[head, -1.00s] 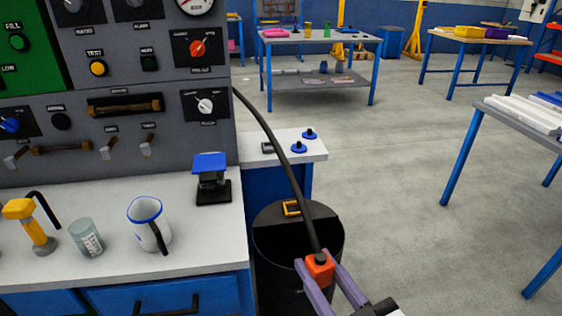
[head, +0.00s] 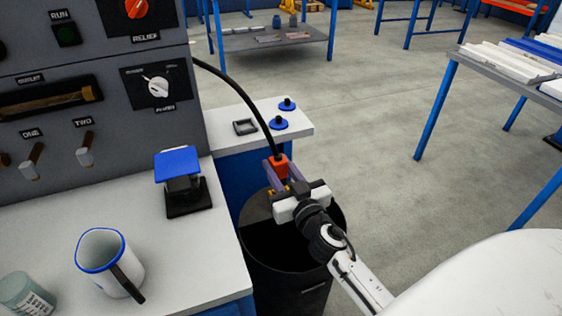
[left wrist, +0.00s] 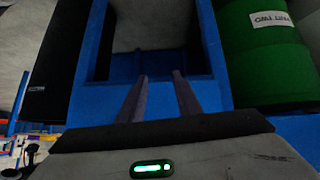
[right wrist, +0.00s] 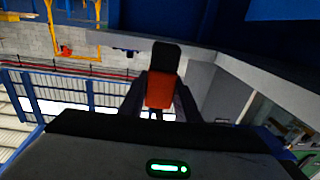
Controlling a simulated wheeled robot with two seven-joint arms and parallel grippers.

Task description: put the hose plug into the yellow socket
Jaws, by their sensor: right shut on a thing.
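The hose plug (head: 278,166) is an orange-red block on the end of a black hose (head: 238,85) that comes from the grey panel. My right gripper (head: 281,168) is shut on it. In the right wrist view the plug (right wrist: 162,90) sits between the fingers, black end outward. A small yellow piece, likely the yellow socket (head: 270,192), shows just below the plug, mostly hidden by my gripper. I cannot tell the exact gap between them. My left gripper (left wrist: 160,85) shows only in the left wrist view, open and empty, facing a blue frame.
A black bin (head: 290,270) stands below my right gripper. A white side top (head: 240,148) with blue-based knobs (head: 278,124) lies behind the plug. The bench at left carries a mug (head: 105,262), a glass (head: 27,295) and a blue-topped block (head: 180,175).

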